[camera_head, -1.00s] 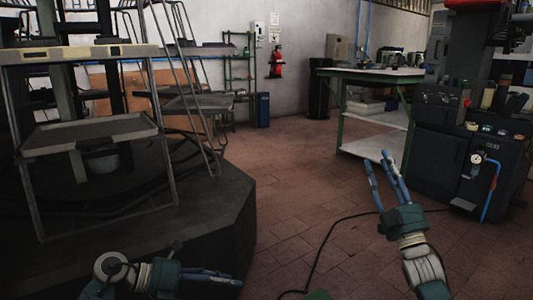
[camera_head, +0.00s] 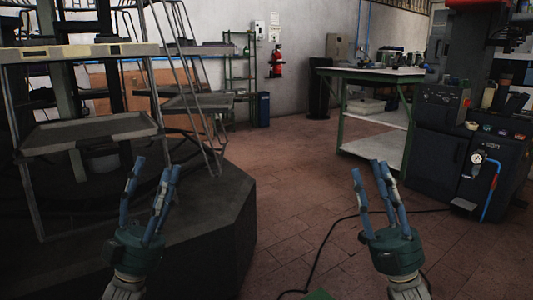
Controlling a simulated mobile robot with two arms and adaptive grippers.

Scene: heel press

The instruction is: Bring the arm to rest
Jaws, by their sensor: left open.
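My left gripper (camera_head: 150,172) is at the lower left, upright, with its blue fingers spread open and nothing between them. It shows in front of the dark platform at the left. My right gripper (camera_head: 372,172) is at the lower right, also upright, with its blue fingers apart and empty, in front of the tiled floor. Both grippers stand at a similar height in the picture. Neither visibly touches anything.
A rack with trays (camera_head: 90,133) stands on a dark platform (camera_head: 215,225) at the left. A green-framed workbench (camera_head: 375,145) and a dark press machine (camera_head: 440,155) are at the right. A black cable (camera_head: 325,240) lies on the open tiled floor (camera_head: 285,165).

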